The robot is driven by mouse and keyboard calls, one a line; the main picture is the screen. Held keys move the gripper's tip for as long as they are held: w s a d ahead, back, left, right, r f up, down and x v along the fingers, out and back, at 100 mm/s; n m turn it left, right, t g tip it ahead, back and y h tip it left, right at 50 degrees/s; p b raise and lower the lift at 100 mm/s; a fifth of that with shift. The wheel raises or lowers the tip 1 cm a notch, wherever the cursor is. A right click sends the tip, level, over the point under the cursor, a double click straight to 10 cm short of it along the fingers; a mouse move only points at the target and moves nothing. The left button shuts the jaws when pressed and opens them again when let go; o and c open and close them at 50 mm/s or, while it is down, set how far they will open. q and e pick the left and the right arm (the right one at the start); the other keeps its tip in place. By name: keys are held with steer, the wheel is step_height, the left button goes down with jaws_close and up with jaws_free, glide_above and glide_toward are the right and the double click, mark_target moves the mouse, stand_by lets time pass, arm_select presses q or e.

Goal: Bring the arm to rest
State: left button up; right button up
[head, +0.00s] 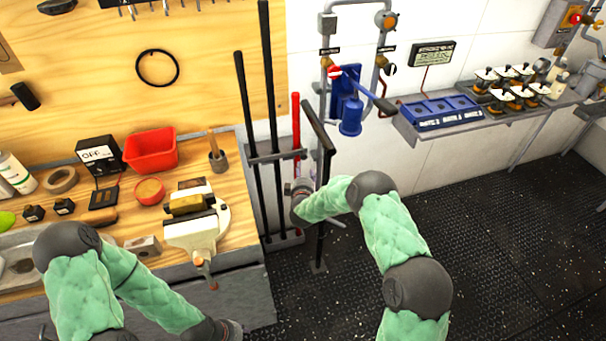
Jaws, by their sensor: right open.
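My right arm, in a padded green sleeve, reaches in from the bottom right and bends back to the left. My right gripper (301,188) is at its end, beside the rack of long bars and the black upright post. It is open, and I see nothing held in it; its fingers are small and partly hidden by the wrist. My left arm crosses the bottom left corner in front of the workbench. Its wrist reaches the bottom edge, and the left gripper's fingers are out of view.
A wooden workbench (105,218) with a vise (197,228), a red bin (151,151) and small parts stands at the left. Long black bars (272,95) lean in a rack (275,156). A wall shelf (480,120) holds blue trays. The dark deck (500,250) at right is clear.

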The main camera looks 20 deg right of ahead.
stand_by(0.3)
steer(key=s+a+f+m+g+y, duration=0.2)
steer(key=s+a+f+g+y, duration=0.1)
steer(key=s+f, duration=0.55)
steer(key=s+a+f+m+g+y, duration=0.2)
steer(key=s+a+f+m+g, duration=0.15)
steer(key=s+f, duration=0.5)
steer(key=s+a+m+g+y, duration=0.1)
steer(key=s+g, duration=0.3)
steer(key=s, duration=1)
steer(key=s+a+m+g+y, duration=0.2)
steer(key=s+a+m+g, duration=0.1)
steer(key=s, duration=1.1)
steer(key=shift+s+a+r+m+g, duration=0.15)
steer(key=shift+s+a+m+g, duration=0.15)
steer(key=shift+s+m+g, duration=0.2)
steer(key=shift+w, duration=0.15)
